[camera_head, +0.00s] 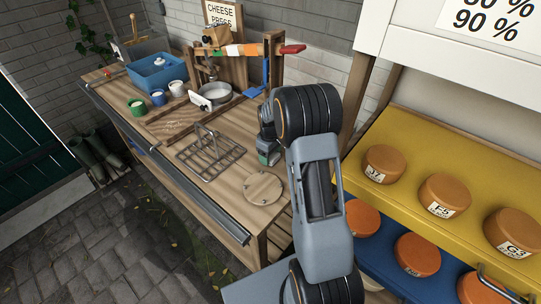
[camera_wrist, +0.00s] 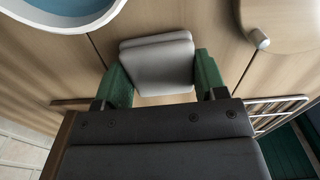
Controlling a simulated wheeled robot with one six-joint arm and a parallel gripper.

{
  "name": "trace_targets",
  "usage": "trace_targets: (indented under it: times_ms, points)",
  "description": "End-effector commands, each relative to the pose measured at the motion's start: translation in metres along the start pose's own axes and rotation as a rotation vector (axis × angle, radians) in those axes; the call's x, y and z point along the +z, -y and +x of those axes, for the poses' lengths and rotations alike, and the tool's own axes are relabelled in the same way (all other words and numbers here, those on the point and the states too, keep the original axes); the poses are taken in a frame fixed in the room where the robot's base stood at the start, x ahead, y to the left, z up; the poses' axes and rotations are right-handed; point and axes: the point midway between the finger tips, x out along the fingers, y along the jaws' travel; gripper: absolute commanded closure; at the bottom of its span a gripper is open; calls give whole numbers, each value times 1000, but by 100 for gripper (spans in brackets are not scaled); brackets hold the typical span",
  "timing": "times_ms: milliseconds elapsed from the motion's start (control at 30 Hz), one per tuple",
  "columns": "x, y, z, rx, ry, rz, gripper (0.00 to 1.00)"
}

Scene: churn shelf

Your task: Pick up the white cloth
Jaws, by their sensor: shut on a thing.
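The white cloth (camera_wrist: 158,64) is a small folded, pale grey-white pad in the wrist view. It lies between the two green fingertips of my gripper (camera_wrist: 163,82), which are shut on its sides. The wooden worktop is right behind it; I cannot tell whether the cloth touches the wood. In the head view my gripper (camera_head: 268,153) is low over the right part of the bench (camera_head: 232,120), partly hidden by my arm. The cloth is hidden there.
A wire rack (camera_head: 210,153) and a round wooden lid (camera_head: 263,188) lie near my gripper. A metal pan (camera_head: 211,97), several small cups and a blue tub (camera_head: 158,73) stand farther left. A yellow shelf (camera_head: 405,150) with cheeses is at the right.

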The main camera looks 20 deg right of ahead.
Motion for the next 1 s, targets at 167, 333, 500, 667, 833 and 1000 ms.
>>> trace_targets:
  times_ms: [167, 333, 500, 667, 833, 1000]
  points:
    - [-1, 0, -13, 2, -3, 0, 57]
    - [-2, 9, -40, 3, -3, -4, 57]
    - [-6, 38, -74, 4, -5, -5, 57]
    - [-11, 70, -97, 2, -3, -6, 57]
    - [-16, 103, -112, 2, -3, -5, 57]
    - [-19, 124, -121, 1, -1, -3, 57]
